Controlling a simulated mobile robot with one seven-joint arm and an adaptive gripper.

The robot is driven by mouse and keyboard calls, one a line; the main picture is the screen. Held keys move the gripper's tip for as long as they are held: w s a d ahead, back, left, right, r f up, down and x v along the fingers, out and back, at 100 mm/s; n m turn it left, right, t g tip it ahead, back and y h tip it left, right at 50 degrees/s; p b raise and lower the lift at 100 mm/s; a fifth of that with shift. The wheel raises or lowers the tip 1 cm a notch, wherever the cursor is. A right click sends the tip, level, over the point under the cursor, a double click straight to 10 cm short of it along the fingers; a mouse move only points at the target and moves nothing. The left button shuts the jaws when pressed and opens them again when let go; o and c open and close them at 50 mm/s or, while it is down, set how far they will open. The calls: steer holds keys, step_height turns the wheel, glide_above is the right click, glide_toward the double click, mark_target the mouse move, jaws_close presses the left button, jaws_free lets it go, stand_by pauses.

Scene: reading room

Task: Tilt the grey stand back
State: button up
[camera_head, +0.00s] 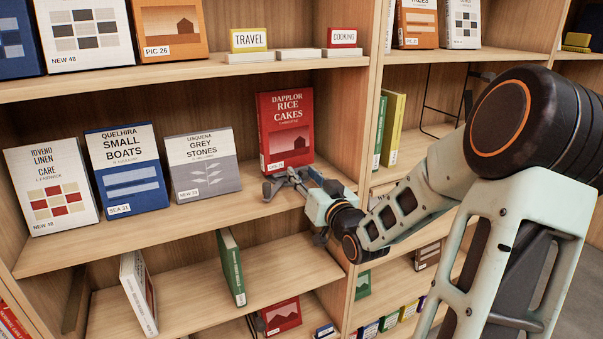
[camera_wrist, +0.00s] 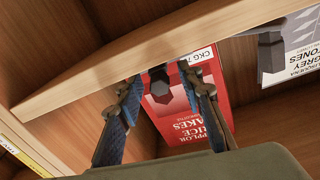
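A dark grey stand (camera_wrist: 160,88) shows in the wrist view as a small blocky front piece at the foot of a red book, "Rice Cakes" (camera_head: 285,125). The book stands face out at the right end of the middle shelf and looks more upright than its neighbours. It also shows in the wrist view (camera_wrist: 206,115). My gripper (camera_head: 284,180) is low in front of this book. In the wrist view its fingers (camera_wrist: 163,78) are apart, one on each side of the grey piece, with gaps visible. The rest of the stand is hidden behind the book.
Left on the same shelf (camera_head: 130,235) stand "Grey Stones" (camera_head: 203,165), "Small Boats" (camera_head: 127,168) and "Linen Care" (camera_head: 50,185). A grey front piece (camera_wrist: 271,52) shows before "Grey Stones". A wooden upright (camera_head: 352,120) is close on the right. Shelf space between "Grey Stones" and the red book is free.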

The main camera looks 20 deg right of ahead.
steer(key=shift+c, duration=0.4)
jaws_close()
steer(key=r+g+p, duration=0.1)
steer(key=p, duration=0.2)
steer(key=shift+a+r+p, duration=0.1)
steer(key=shift+r+p, duration=0.2)
steer(key=shift+r, duration=0.05)
steer(key=p, duration=0.1)
steer(key=r+g+p, duration=0.1)
steer(key=p, duration=0.1)
steer(key=shift+w, duration=0.25)
steer(key=shift+w+g+p, duration=0.1)
steer(key=shift+g+p, duration=0.3)
steer(key=shift+p, duration=0.5)
